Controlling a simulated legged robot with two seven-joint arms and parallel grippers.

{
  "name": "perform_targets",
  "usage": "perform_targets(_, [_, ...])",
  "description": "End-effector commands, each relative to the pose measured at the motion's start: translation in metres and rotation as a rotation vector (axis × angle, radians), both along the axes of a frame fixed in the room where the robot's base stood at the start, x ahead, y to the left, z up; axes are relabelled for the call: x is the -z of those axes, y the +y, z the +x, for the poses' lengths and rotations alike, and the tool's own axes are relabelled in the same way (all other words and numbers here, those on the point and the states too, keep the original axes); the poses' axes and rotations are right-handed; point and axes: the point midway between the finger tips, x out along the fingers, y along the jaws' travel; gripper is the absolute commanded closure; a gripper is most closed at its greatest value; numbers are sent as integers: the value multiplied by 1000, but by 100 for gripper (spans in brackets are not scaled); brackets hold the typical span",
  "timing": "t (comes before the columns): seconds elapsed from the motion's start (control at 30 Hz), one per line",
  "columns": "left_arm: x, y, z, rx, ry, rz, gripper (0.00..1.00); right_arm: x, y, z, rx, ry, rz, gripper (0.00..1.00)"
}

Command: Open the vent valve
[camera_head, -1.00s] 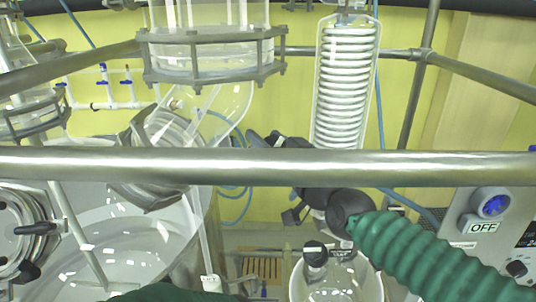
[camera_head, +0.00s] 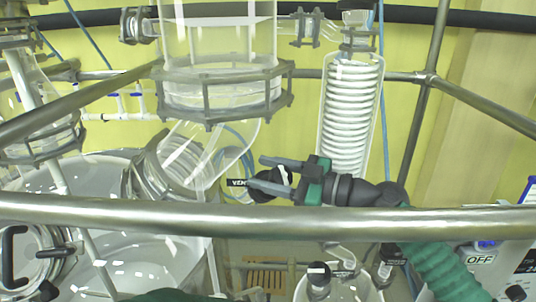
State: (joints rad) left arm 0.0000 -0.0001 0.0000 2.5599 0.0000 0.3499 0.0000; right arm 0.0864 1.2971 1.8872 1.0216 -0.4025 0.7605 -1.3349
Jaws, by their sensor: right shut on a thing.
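The vent valve (camera_head: 270,196) is a dark round knob with a pale part, beside a small black label that begins "VEN", above the horizontal steel rail at mid-picture. My right gripper (camera_head: 262,173) reaches it from the right, above and behind the rail. Its two grey fingers lie one above the other, pointing left, and are shut on the valve's handle. The fingers partly hide the handle, so its exact angle is hard to tell. My left gripper is not in view; only a green bit of sleeve shows at the bottom edge.
The steel rail (camera_head: 400,221) crosses the whole view in front of my right wrist. A glass column (camera_head: 220,92) with a metal flange and a coiled condenser (camera_head: 348,115) stand close above the valve. A control box marked OFF (camera_head: 480,259) is at lower right.

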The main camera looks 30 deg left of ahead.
Motion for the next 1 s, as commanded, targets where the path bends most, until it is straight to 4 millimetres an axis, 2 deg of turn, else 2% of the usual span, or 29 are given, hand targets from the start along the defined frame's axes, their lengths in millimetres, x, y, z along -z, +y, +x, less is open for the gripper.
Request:
perform_targets(0.03, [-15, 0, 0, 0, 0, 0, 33, -7, 0, 1, -18, -17, -7, 96])
perform_targets(0.3, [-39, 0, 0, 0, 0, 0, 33, -1, 0, -2, -113, -111, -40, 96])
perform_targets(0.5, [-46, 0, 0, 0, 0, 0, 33, 2, -1, -4, -144, -141, -50, 96])
perform_targets(0.93, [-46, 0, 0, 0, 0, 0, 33, 4, -1, -4, -151, -149, -53, 96])
perform_targets(0.97, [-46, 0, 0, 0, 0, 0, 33, 4, -1, -4, -151, -149, -53, 54])
perform_targets(1.0, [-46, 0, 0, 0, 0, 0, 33, 4, -1, -4, -151, -148, -53, 49])
